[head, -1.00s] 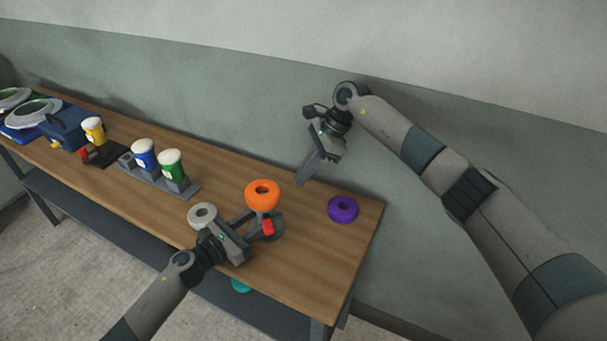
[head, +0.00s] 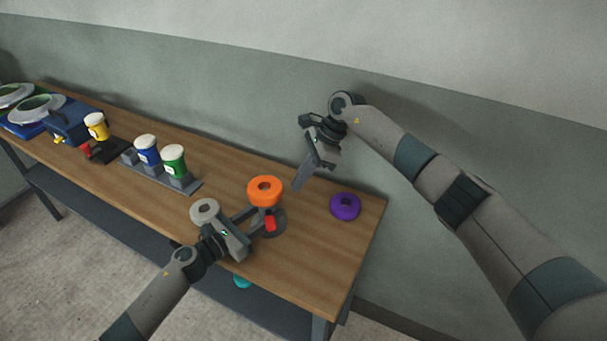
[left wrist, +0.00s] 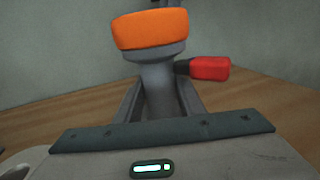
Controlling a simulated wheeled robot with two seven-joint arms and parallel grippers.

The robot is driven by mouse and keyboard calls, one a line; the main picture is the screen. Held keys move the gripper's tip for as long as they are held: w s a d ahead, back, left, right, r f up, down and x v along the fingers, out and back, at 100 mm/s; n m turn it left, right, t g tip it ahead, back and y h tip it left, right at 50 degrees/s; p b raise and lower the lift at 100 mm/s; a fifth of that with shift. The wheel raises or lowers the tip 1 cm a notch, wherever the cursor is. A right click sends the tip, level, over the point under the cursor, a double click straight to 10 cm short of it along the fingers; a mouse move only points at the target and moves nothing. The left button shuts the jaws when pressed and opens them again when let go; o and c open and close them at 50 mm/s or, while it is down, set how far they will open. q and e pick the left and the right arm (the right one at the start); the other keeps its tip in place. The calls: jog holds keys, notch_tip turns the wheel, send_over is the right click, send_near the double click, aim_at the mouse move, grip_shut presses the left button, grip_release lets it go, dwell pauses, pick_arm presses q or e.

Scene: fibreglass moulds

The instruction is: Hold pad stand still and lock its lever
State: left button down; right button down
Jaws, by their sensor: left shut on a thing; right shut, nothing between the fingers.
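The pad stand is a grey post on a round base (head: 277,229), with an orange ring pad (head: 265,184) on top. Its red lever (head: 270,223) shows on the near side; in the left wrist view the lever (left wrist: 210,68) sticks out to the right below the orange pad (left wrist: 150,30). My left gripper (head: 256,217) is shut on the stand's grey post (left wrist: 158,88), one finger on each side, below the pad. My right gripper (head: 297,186) is shut and empty, pointing down above the table's back part, behind and right of the stand, apart from it.
A purple ring (head: 345,206) lies on the wooden table (head: 310,268) right of the stand, and a pale grey ring (head: 205,211) lies left. Green (head: 174,161) and blue (head: 147,150) cups stand in a grey rack farther left. The wall is close behind.

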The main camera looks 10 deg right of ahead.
aim_at(270, 220)
jog(key=shift+x, duration=1.7)
jog(key=shift+s+a, duration=0.25)
jog(key=shift+s, duration=0.55)
jog(key=shift+s+a, duration=0.25)
jog(key=shift+s, duration=0.55)
jog(key=shift+s+a, duration=0.1)
jog(key=shift+s, duration=0.2)
jog(key=shift+s+a+f, duration=0.1)
jog(key=shift+s+a, duration=0.15)
jog(key=shift+s, duration=0.3)
jog(key=shift+s+a+f, duration=0.1)
jog(key=shift+s+a, duration=0.15)
jog(key=shift+s, duration=0.3)
jog(key=shift+s+a, duration=0.1)
jog(key=shift+s, duration=0.35)
jog(key=shift+s+r, duration=0.15)
jog(key=shift+s, duration=0.1)
